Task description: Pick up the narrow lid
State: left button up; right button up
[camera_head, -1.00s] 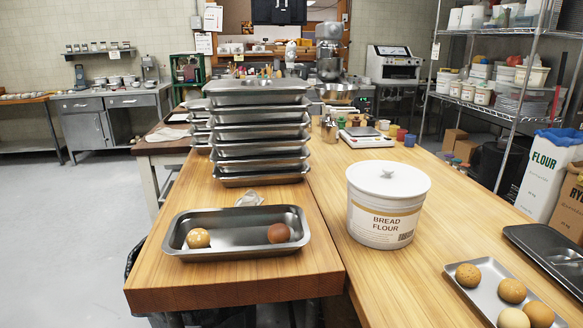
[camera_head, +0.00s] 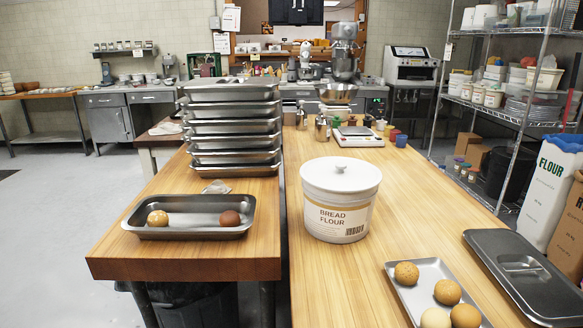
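A long, dark grey metal lid (camera_head: 530,275) with a raised handle bar in its middle lies on the wooden table at the lower right of the head view. A round white lid (camera_head: 341,176) with a small knob sits on the bread flour tub (camera_head: 337,221). Another metal lid or tray (camera_head: 229,92) tops the stack of trays at left. Neither of my grippers is in view.
A grey tray (camera_head: 398,292) with several round buns lies just left of the dark lid. A metal pan (camera_head: 190,233) with two buns sits on the left table. Flour bags (camera_head: 551,190) and a wire shelf stand at right.

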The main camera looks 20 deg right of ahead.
aim_at(547, 296)
jog(key=k+l, duration=0.15)
jog(key=l, duration=0.2)
jog(key=k+l, duration=0.15)
jog(key=l, duration=0.2)
jog(key=k+l, duration=0.15)
jog(key=l, duration=0.2)
jog(key=k+l, duration=0.15)
jog(key=l, duration=0.2)
jog(key=k+l, duration=0.15)
jog(key=l, duration=0.2)
jog(key=l+u, duration=0.05)
